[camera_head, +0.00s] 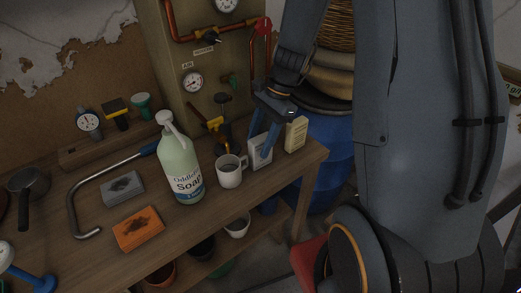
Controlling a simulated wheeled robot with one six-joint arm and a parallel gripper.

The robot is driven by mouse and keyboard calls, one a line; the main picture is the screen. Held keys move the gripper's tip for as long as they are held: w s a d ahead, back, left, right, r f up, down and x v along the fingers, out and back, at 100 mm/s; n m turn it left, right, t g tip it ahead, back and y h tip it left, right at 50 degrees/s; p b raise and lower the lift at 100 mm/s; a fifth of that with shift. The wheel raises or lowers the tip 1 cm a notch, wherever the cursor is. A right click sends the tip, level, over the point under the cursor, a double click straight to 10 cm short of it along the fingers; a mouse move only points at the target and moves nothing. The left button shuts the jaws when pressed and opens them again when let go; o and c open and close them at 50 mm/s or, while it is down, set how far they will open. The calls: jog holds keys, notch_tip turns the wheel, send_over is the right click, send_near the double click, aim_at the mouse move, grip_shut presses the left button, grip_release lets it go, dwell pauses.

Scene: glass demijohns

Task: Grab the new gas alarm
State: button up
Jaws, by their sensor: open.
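Two small upright boxes that look like gas alarms stand near the right end of the wooden bench. One is a clean whitish alarm (259,158); the other, just right of it, is a yellowed, cream-coloured alarm (297,135). My gripper (262,143) points down with its blue fingers apart at the whitish alarm. One finger overlaps the alarm's front and hides part of it; the other is near its left upper edge. I cannot tell whether either finger touches it.
A white mug (230,175) stands close left of the whitish alarm, with a green soap bottle (182,168) beyond it. A blue barrel (332,160) is behind the bench's right end. The gauge panel (160,55) rises behind.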

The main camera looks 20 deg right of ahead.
aim_at(251, 165)
jog(key=shift+p+x, duration=0.3)
jog(key=shift+x, duration=1.2)
grip_shut()
jog(key=shift+r, duration=0.1)
